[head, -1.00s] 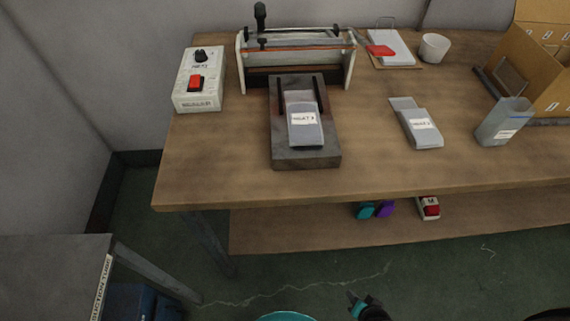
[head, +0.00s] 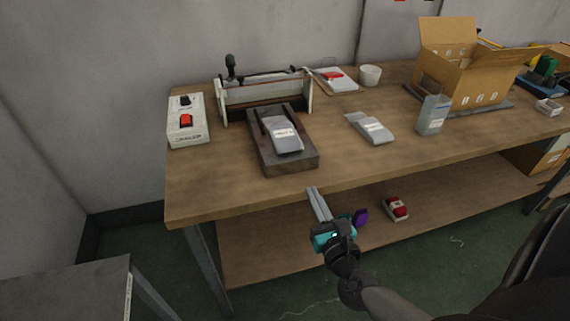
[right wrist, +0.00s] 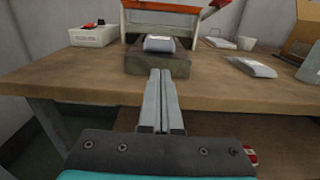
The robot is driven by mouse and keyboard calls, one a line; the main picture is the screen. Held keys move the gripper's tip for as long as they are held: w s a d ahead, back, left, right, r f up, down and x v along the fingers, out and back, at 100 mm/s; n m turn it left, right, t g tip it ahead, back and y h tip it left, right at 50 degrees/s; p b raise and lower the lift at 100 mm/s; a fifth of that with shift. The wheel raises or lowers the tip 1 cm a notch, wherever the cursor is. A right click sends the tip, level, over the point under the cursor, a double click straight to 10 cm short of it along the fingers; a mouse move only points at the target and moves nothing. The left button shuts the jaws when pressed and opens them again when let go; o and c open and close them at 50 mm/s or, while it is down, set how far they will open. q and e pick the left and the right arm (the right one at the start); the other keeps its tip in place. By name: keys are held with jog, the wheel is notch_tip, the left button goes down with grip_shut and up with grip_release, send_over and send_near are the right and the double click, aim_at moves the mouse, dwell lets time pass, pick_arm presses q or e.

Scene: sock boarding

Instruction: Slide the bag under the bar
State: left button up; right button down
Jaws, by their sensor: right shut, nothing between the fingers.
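A grey bag with a white label (head: 284,136) lies on a dark sliding block (head: 290,166) in front of the sealer. The sealer's bar (head: 262,79) spans between two pale end plates behind the bag. In the right wrist view the bag (right wrist: 160,45) sits on the block straight ahead, with the sealer (right wrist: 170,18) behind it. My right gripper (head: 313,190) is shut and empty at the table's front edge, below and in front of the block, apart from the bag. Its fingers also show in the right wrist view (right wrist: 160,74). My left gripper is not in view.
A white control box with a red switch (head: 187,121) stands left of the sealer. Another labelled bag (head: 371,127), a grey container (head: 433,114) and an open cardboard box (head: 453,72) lie to the right. The wooden table (head: 220,180) is clear along its front.

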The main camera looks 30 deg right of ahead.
send_near(288, 140)
jog(key=shift+w+d+f, duration=0.15)
jog(key=shift+w+f, duration=0.1)
jog(key=shift+w, duration=0.25)
jog(key=shift+w+d+f, duration=0.2)
jog(key=shift+w, duration=0.3)
jog(key=shift+x, duration=0.8)
pick_arm(q)
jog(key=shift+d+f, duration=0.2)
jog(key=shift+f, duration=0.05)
jog(key=shift+b, duration=0.3)
pick_arm(e)
jog(key=shift+w, duration=0.1)
jog(key=shift+w+d, duration=0.1)
jog(key=shift+w, duration=0.15)
jog(key=b+x, duration=0.2)
jog(key=x, duration=0.2)
jog(key=shift+f, duration=0.15)
jog(key=shift+b+x, duration=0.4)
jog(key=shift+x, duration=0.4)
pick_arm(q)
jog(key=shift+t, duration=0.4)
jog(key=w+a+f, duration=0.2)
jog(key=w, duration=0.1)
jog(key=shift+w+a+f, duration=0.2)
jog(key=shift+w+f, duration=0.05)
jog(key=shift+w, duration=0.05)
